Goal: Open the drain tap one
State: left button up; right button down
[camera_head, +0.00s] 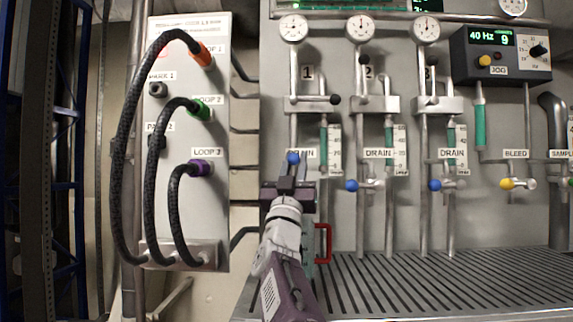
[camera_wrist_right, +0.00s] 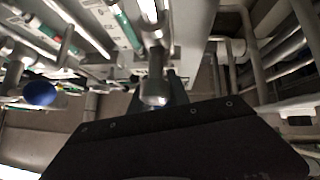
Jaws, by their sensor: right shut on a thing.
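Drain tap one, with a blue knob (camera_head: 293,158), is on the wall under the number 1 column. Its knob shows just above my right gripper, under the left part of its DRAIN label. My right gripper (camera_head: 292,180) is at this tap and is shut on it; the gripper hides most of the tap's body and lever. In the right wrist view the grey tap body (camera_wrist_right: 154,88) stands at the dark fingers, and only a trace of blue shows there. My left gripper is not in view.
Blue knobs of drain taps two (camera_head: 351,185) and three (camera_head: 435,185) are to the right, then a yellow bleed knob (camera_head: 507,184). A red handle (camera_head: 325,243) stands beside my right arm. A slotted grate (camera_head: 420,290) lies below. Black looped hoses (camera_head: 125,150) hang at left.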

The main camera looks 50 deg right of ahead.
jog(key=shift+s+r+m, duration=0.1)
jog(key=shift+r+m, duration=0.05)
jog(key=shift+m, duration=0.15)
jog(key=c, duration=1.5)
grip_release()
jog(key=b, duration=0.2)
send_near(293, 174)
jog(key=x, duration=0.4)
jog(key=shift+d+r, duration=0.2)
jog(key=shift+r, duration=0.1)
jog(key=shift+p, duration=0.3)
